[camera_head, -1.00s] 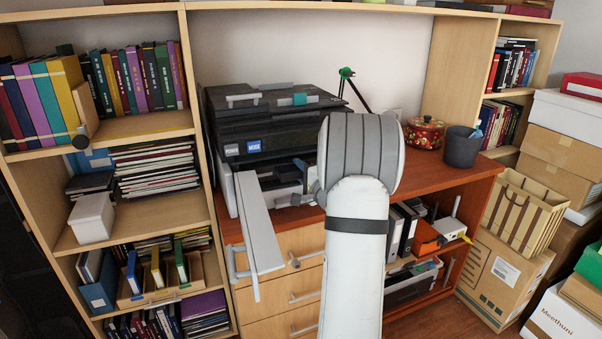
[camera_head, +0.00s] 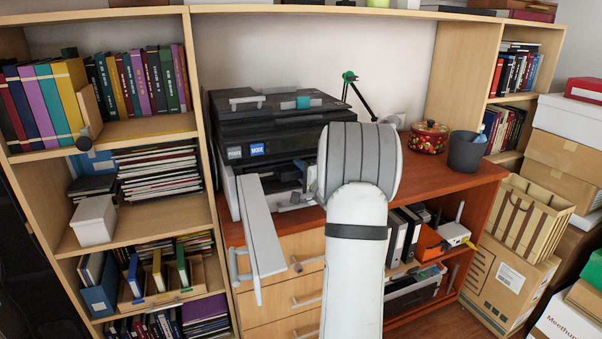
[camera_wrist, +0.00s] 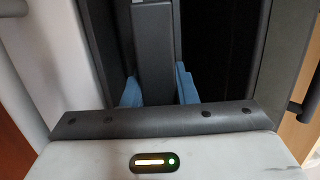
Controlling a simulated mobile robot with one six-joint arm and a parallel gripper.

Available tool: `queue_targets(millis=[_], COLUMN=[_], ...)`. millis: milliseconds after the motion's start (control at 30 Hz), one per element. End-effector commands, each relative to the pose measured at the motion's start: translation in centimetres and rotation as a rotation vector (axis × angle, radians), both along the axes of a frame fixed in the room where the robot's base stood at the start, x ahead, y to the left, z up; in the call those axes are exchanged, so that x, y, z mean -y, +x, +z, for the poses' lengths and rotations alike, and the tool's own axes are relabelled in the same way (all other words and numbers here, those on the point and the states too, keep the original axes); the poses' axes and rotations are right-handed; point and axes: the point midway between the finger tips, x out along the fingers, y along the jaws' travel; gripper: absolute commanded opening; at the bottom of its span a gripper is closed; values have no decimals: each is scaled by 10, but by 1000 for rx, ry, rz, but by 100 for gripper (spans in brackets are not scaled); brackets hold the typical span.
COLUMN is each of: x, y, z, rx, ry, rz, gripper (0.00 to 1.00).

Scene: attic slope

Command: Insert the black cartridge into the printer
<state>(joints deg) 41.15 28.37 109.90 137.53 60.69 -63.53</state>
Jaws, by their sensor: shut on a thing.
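The black printer (camera_head: 275,125) stands on the red-brown desk, with its grey front door (camera_head: 262,235) swung open toward me. In the wrist view, my gripper (camera_wrist: 160,90) has its two blue fingers shut on the black cartridge (camera_wrist: 154,45), one finger on each side. The cartridge points away from my wrist into a dark opening of the printer (camera_wrist: 225,50). How deep it sits there I cannot tell. In the head view my arm hides most of the gripper and the cartridge.
The open door and its handle stick out left of my arm. A red pot (camera_head: 428,137) and a dark cup (camera_head: 466,151) stand on the desk (camera_head: 440,185) to the right. A bookshelf (camera_head: 150,128) borders the printer on the left.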

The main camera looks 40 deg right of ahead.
Motion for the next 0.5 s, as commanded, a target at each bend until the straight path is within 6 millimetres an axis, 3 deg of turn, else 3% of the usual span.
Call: queue_targets(millis=[333,367,500], x=[2,2,2], y=[8,8,8], z=[2,2,3], rx=[5,5,6], ry=[0,0,-2], rz=[1,1,0], gripper=[0,28,39])
